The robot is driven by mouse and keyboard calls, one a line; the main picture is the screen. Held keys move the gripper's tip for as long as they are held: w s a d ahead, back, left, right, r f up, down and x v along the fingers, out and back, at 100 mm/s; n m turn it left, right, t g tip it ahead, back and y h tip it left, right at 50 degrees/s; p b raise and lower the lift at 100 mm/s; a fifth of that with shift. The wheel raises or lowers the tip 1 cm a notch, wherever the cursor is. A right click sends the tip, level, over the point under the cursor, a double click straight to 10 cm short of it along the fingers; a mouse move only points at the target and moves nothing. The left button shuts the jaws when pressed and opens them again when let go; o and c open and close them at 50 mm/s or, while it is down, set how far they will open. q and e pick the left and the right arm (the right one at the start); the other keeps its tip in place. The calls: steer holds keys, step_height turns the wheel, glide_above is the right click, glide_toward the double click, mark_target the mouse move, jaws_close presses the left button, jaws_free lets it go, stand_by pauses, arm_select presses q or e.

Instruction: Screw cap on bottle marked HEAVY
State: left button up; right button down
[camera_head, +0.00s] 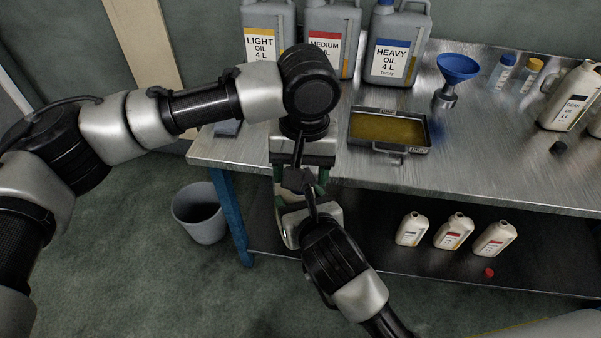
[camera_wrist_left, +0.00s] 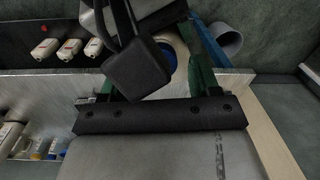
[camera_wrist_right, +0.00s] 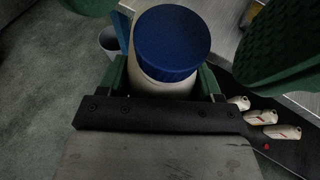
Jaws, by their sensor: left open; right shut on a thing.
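My right gripper (camera_head: 308,222) is shut on a white bottle (camera_wrist_right: 160,82) with a blue cap (camera_wrist_right: 172,42). The cap covers the bottle's top in the right wrist view; whether it is tight cannot be told. The bottle's label is hidden. In the left wrist view the blue cap (camera_wrist_left: 168,62) is partly behind a dark block of my right arm. My left gripper (camera_head: 303,190) comes down from above and is open. Its green fingers lie on either side of the cap, seemingly apart from it. A large HEAVY OIL canister (camera_head: 393,60) stands at the bench's back.
A metal tray (camera_head: 430,150) of oil sits beside the arms on the metal bench (camera_head: 480,165). A blue funnel (camera_head: 457,67) and several oil containers stand there. The lower shelf holds small bottles (camera_head: 454,232) and a red cap (camera_head: 489,272). A grey bin (camera_head: 199,213) stands left.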

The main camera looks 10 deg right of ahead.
arm_select(q)
steer(key=r, duration=0.2)
steer(key=shift+s+r, duration=0.2)
steer(key=shift+r, duration=0.15)
steer(key=shift+o, duration=0.7)
steer(key=shift+w+r+n, duration=0.1)
steer(key=shift+r+n, duration=0.2)
step_height(320, 180, up, 7)
steer(key=n, duration=0.6)
steer(key=shift+h, duration=0.4)
steer(key=shift+w+a, duration=0.1)
steer(key=shift+w, duration=0.05)
step_height(320, 180, down, 12)
steer(key=shift+f, duration=0.1)
